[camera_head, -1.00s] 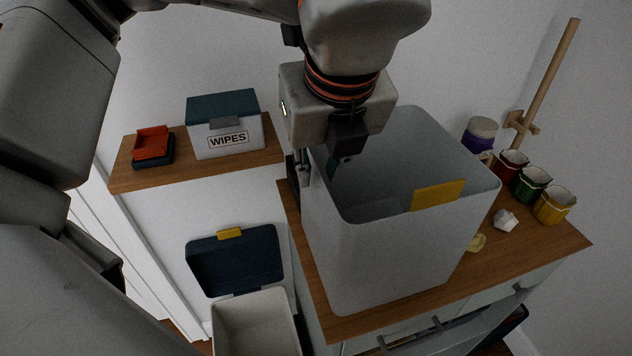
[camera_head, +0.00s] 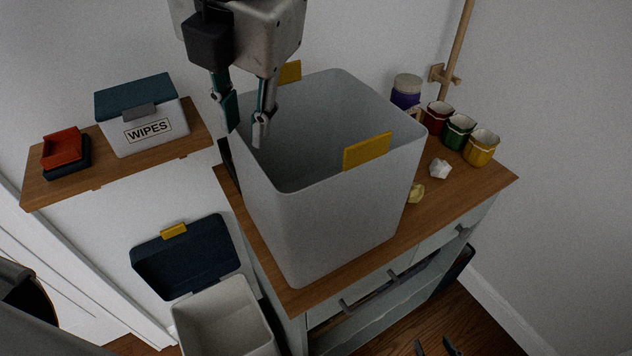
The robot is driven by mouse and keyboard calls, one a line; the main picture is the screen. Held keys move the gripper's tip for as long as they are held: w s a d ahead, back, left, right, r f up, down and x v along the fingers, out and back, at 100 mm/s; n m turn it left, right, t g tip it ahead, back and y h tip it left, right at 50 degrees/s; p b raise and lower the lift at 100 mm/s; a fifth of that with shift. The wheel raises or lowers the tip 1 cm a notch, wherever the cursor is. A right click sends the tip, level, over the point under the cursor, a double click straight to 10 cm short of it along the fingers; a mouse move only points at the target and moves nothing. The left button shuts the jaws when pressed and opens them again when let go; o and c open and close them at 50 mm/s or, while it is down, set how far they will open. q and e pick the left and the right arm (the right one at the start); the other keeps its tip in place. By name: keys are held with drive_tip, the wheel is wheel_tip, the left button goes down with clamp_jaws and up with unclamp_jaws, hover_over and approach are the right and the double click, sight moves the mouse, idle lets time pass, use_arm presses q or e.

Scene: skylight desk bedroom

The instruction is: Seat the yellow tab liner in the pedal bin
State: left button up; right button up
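The yellow tab liner (camera_head: 325,220) is a large pale grey open-topped box standing upright on a wooden-topped cabinet. It has a yellow tab on its near right rim (camera_head: 367,151) and another at the back rim (camera_head: 290,72). The pedal bin (camera_head: 225,318) is white, with its dark blue lid (camera_head: 188,258) standing open, low at left. My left gripper (camera_head: 246,134) points down at the liner's left rim, fingers apart; whether they straddle the wall or touch it is unclear. My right gripper's dark fingertips (camera_head: 435,347) show apart at the bottom edge, empty.
A wall shelf (camera_head: 120,175) holds a wipes box (camera_head: 140,115) and red and dark trays (camera_head: 63,150). Right of the liner are a purple jar (camera_head: 405,92), red, green and yellow cups (camera_head: 459,131), and crumpled white (camera_head: 440,168) and yellow pieces (camera_head: 416,192).

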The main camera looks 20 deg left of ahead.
use_arm(q)
wheel_tip(320, 180, down, 10)
drive_tip(key=w+a+m+b, duration=0.1)
drive_tip(key=m, duration=1.1)
drive_tip(key=w+a+m+g+h+b, duration=0.1)
drive_tip(key=m, duration=1.2)
drive_tip(key=shift+w+a+f+g+h, duration=0.15)
drive_tip(key=shift+w+a+g+h, duration=0.1)
drive_tip(key=shift+a+g+h, duration=0.05)
clamp_jaws()
